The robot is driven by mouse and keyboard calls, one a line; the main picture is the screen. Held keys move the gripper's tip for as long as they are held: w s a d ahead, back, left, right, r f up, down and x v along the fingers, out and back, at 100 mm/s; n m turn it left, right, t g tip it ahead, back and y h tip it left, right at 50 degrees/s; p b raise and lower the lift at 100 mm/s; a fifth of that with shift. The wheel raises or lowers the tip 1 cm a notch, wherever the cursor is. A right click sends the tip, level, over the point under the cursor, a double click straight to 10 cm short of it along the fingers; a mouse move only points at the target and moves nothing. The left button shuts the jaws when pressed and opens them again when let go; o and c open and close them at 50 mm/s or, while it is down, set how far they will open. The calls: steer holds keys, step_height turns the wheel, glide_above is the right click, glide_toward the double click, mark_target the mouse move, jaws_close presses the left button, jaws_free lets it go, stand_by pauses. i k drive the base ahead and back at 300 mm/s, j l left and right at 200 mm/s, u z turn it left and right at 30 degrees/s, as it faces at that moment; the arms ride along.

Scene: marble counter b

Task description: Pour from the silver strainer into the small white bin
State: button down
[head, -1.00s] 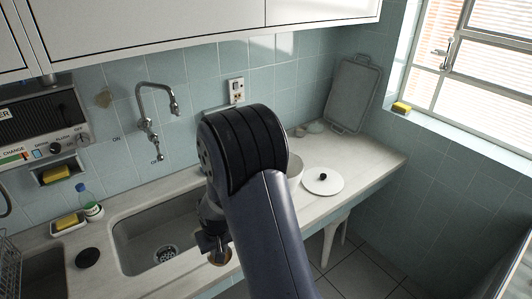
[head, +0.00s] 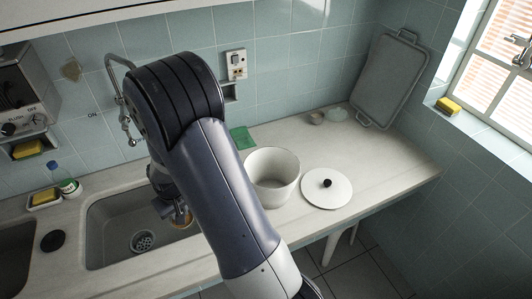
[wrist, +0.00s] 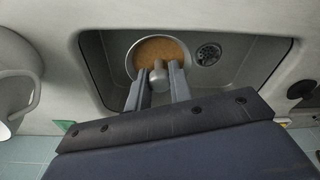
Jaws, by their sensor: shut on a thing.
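My gripper (wrist: 160,72) is shut on the silver strainer (wrist: 130,62), at the near side of its round rim. The strainer holds a brown fill and hangs over the sink, level as far as I can tell. In the head view my arm hides much of my gripper (head: 168,207), and only part of the strainer (head: 188,223) shows. The small white bin (head: 272,198) stands upright on the counter, right of the sink, apart from the strainer. Its open mouth faces up. A white rounded container, seemingly the bin (wrist: 15,75), shows at the left edge of the wrist view.
A white lid (head: 334,195) with a black knob lies right of the bin. A green cloth (head: 242,137) lies behind it. A grey tray (head: 388,80) leans in the corner. The sink (head: 112,222) has raised edges. A faucet (head: 122,90) stands behind my arm.

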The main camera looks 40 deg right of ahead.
mark_target(274, 172)
steer(key=l+u, duration=0.2)
steer(key=l, duration=0.25)
steer(key=k+l+u, duration=0.2)
steer(key=l, duration=0.2)
steer(key=k+l+u, duration=0.1)
steer(key=l+u, duration=0.15)
steer(key=l, duration=0.2)
steer(key=k+l+u, duration=0.2)
steer(key=k+l, duration=0.15)
steer(key=l, duration=0.2)
steer(key=k+l+u, duration=0.2)
steer(key=k+l, duration=0.2)
